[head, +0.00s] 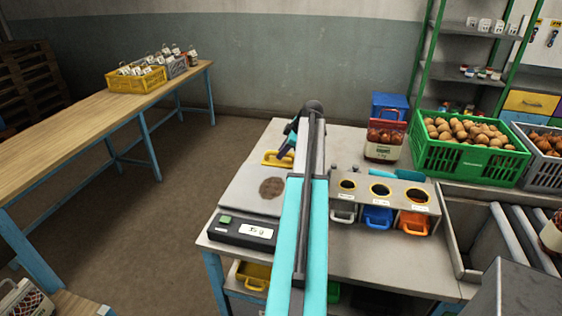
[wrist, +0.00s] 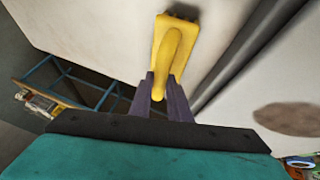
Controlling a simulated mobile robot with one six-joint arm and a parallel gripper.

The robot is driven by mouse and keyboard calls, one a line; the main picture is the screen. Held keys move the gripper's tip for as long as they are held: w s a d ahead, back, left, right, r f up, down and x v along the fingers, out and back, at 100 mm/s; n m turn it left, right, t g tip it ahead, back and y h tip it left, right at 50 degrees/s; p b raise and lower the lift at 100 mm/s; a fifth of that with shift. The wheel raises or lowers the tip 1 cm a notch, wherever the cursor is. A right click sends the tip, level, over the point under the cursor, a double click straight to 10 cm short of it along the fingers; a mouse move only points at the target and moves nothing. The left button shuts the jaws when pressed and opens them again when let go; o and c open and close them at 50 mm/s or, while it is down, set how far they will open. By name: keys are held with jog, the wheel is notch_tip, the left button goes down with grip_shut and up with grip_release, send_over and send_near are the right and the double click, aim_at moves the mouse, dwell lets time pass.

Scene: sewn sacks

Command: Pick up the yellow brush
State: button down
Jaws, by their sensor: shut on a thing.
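The yellow brush (head: 276,158) is at the back left of the grey table, partly hidden by my arm in the head view. In the wrist view the yellow brush (wrist: 171,50) shows its flat body and its raised handle. My gripper (head: 287,150) is at the brush. In the wrist view my gripper's purple fingers (wrist: 160,92) are on either side of the handle's near end and shut on it. I cannot tell whether the brush touches the surface below it.
A scale (head: 240,231) with a display stands at the table's front left, near a brown stain (head: 272,188).

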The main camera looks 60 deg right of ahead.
jog(key=shift+r, duration=0.15)
notch_tip(320, 180, up, 10)
jog(key=b, duration=0.3)
dwell(0.5)
dwell(0.4)
